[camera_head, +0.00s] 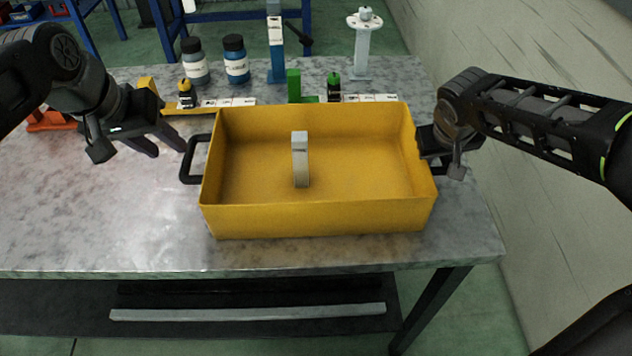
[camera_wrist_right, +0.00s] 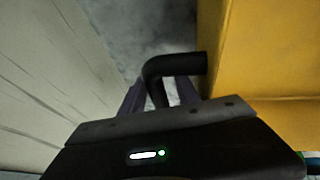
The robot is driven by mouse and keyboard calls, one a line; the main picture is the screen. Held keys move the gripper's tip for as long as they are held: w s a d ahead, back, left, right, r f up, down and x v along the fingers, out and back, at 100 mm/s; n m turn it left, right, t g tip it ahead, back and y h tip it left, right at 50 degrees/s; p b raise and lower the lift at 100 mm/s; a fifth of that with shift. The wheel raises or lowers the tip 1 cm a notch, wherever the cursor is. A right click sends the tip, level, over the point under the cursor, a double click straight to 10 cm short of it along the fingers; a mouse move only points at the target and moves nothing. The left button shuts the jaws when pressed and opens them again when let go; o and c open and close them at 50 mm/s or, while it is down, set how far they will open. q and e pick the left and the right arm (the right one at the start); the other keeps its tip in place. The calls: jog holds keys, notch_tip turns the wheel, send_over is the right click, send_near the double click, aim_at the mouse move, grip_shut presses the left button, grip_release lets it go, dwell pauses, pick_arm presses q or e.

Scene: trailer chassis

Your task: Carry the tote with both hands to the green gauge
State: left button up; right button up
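The yellow tote (camera_head: 320,220) sits on the metal table, with a grey-white upright part (camera_head: 300,160) inside it. Its black left handle (camera_head: 187,165) is free. My left gripper (camera_head: 170,147) is open and empty, left of that handle and apart from it. My right gripper (camera_head: 432,155) is at the tote's right side. In the right wrist view its fingers (camera_wrist_right: 160,95) are spread, with the black right handle (camera_wrist_right: 178,65) between them. Behind the tote stands a green L-shaped block (camera_head: 294,84), seemingly the green gauge; a small green-topped black item (camera_head: 333,87) is beside it.
Dark bottles (camera_head: 236,60), a blue upright block (camera_head: 277,65) and a white stand (camera_head: 362,45) are at the back. A yellow block (camera_head: 150,88) and an orange piece (camera_head: 50,121) are back left. A wall (camera_head: 540,70) rises on the right.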

jog(key=v, duration=1.2)
jog(key=shift+s, duration=0.15)
